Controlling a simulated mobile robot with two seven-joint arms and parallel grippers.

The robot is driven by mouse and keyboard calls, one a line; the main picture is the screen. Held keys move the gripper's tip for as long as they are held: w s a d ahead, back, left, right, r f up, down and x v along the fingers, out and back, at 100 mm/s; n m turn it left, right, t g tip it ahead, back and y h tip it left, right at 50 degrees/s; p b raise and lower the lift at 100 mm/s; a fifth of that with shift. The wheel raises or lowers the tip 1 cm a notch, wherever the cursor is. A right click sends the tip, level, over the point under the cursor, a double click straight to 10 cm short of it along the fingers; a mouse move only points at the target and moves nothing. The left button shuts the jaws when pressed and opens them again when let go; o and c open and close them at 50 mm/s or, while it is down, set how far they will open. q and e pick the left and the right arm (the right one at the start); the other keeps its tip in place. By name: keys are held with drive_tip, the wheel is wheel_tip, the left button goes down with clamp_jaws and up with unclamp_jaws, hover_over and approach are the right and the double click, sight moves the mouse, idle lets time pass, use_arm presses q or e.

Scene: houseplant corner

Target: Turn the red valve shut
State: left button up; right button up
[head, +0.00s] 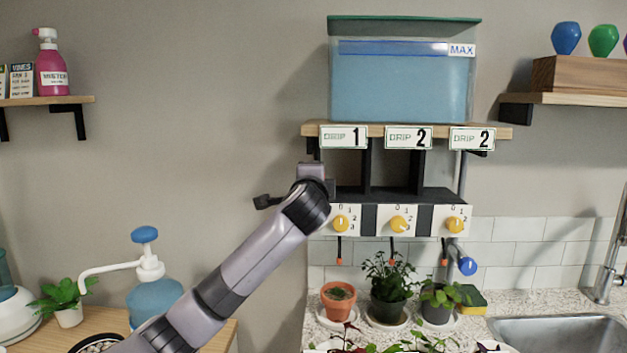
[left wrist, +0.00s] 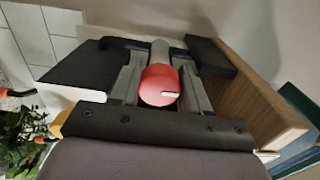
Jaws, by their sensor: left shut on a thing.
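The red valve (left wrist: 158,85) shows in the left wrist view as a round red knob with a short white mark near its lower right edge. My left gripper (left wrist: 160,78) has one finger on each side of the knob and is shut on it. In the head view my left gripper (head: 314,176) is at the left end of the dark frame under the tank shelf. The valve is hidden from the head view. My right gripper is in neither view.
A blue water tank (head: 402,85) stands on the wooden shelf (head: 480,131) above. Yellow dials (head: 397,224) line the panel below, over potted plants (head: 388,290). A blue knob (head: 467,266) hangs at the right.

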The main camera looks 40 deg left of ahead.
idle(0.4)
use_arm(q)
drive_tip(key=o, duration=1)
drive_tip(key=b+v, duration=0.1)
drive_tip(key=v, duration=0.6)
drive_tip(key=shift+s, duration=0.1)
